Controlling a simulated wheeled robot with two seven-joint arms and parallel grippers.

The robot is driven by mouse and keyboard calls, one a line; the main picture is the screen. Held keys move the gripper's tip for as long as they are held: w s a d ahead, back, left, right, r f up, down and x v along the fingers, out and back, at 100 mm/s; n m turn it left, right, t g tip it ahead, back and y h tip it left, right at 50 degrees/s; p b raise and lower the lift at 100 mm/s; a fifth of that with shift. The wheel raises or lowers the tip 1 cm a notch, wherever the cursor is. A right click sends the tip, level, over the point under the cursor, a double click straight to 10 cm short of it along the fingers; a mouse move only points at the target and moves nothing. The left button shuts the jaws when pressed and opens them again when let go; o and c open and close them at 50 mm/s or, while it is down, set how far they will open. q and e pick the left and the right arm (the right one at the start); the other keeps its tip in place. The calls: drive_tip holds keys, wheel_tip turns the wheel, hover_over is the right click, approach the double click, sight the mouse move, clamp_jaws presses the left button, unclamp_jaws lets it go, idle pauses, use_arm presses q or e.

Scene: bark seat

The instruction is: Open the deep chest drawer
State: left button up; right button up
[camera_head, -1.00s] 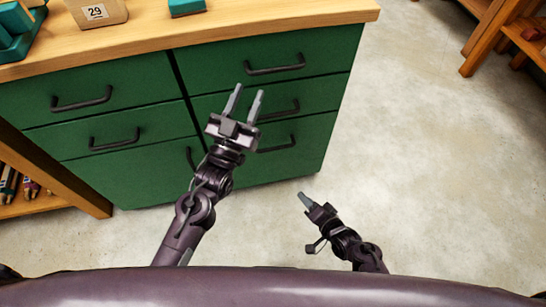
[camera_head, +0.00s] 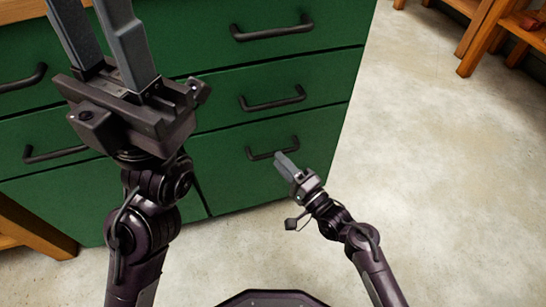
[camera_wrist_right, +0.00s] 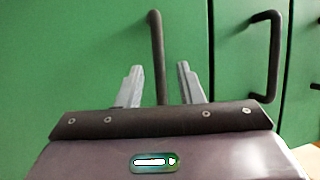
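The green chest's bottom right drawer (camera_head: 235,178) has the tallest front in its column and sits flush with the chest. Its dark bar handle (camera_head: 262,153) is partly behind my right gripper (camera_head: 285,160). In the right wrist view, that gripper (camera_wrist_right: 160,84) is open, and the handle (camera_wrist_right: 157,50) runs upright between its two grey fingers, with a gap on each side. Whether the fingers reach around the bar is not clear. My left gripper (camera_head: 100,35) is open and empty, large in the head view, in front of the chest's left part.
Other drawer handles show above (camera_head: 273,98) and at the top right (camera_head: 272,30). Another handle (camera_wrist_right: 265,55) is at the right in the wrist view. Concrete floor (camera_head: 430,170) is clear right of the chest. Wooden furniture (camera_head: 490,35) stands at the upper right.

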sight(273, 153)
drive_tip(key=shift+b+x, duration=0.55)
drive_tip(key=shift+x, duration=1.45)
drive_tip(key=shift+f, duration=0.1)
clamp_jaws()
